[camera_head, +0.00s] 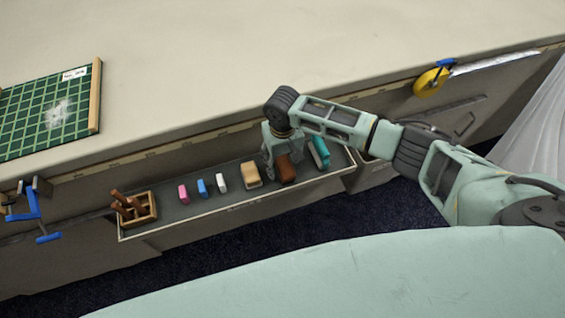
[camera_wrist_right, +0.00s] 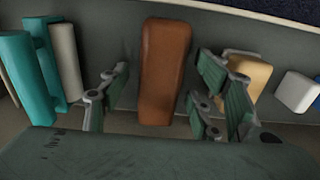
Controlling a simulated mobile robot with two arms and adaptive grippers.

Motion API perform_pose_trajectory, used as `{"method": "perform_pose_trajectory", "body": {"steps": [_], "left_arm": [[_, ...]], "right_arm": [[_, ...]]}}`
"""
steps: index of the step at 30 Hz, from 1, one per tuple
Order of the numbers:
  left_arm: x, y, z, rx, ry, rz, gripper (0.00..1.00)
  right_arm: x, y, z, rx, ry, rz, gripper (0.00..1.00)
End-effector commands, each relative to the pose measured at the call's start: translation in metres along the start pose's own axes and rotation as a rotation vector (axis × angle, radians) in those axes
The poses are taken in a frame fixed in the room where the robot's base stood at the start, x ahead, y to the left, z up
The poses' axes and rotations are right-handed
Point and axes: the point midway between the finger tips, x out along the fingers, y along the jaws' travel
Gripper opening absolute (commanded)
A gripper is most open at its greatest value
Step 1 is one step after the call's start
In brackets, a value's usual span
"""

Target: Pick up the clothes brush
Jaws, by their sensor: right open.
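A brown, rounded block (camera_head: 287,172), which looks like the clothes brush, lies in the shallow grey tray (camera_head: 222,202) along the table's side. My right gripper (camera_head: 282,158) is over it, pointing down. In the right wrist view the brown block (camera_wrist_right: 162,65) lies between the spread fingers (camera_wrist_right: 160,100), with a gap on both sides. The fingers do not touch it, and the gripper is empty. The underside of the block is hidden. My left gripper is not in view.
A tan block (camera_head: 250,174) and a teal piece (camera_head: 319,152) flank the brown block closely. White (camera_head: 222,182), blue (camera_head: 202,187) and pink (camera_head: 183,194) blocks lie further left. A wooden box (camera_head: 140,218) stands at the tray's left end. The tabletop (camera_head: 230,60) above is mostly clear.

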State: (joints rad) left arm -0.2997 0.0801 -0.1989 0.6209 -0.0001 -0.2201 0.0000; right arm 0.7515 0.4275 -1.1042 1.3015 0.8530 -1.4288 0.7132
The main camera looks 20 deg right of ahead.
Motion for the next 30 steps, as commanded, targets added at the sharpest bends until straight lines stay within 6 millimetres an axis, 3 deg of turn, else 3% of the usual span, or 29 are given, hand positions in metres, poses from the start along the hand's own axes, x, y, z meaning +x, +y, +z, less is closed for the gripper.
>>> {"method": "perform_pose_trajectory", "body": {"steps": [6,23,30], "left_arm": [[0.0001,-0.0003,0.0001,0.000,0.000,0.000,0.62],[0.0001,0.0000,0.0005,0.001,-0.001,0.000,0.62],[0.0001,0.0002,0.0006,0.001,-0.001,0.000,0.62]], "right_arm": [[0.0005,0.0000,0.0001,0.000,0.000,0.000,0.56],[0.0002,0.0002,0.0001,0.000,0.000,0.000,0.07],[-0.0007,0.0000,-0.0002,0.000,0.001,0.000,0.06]]}}
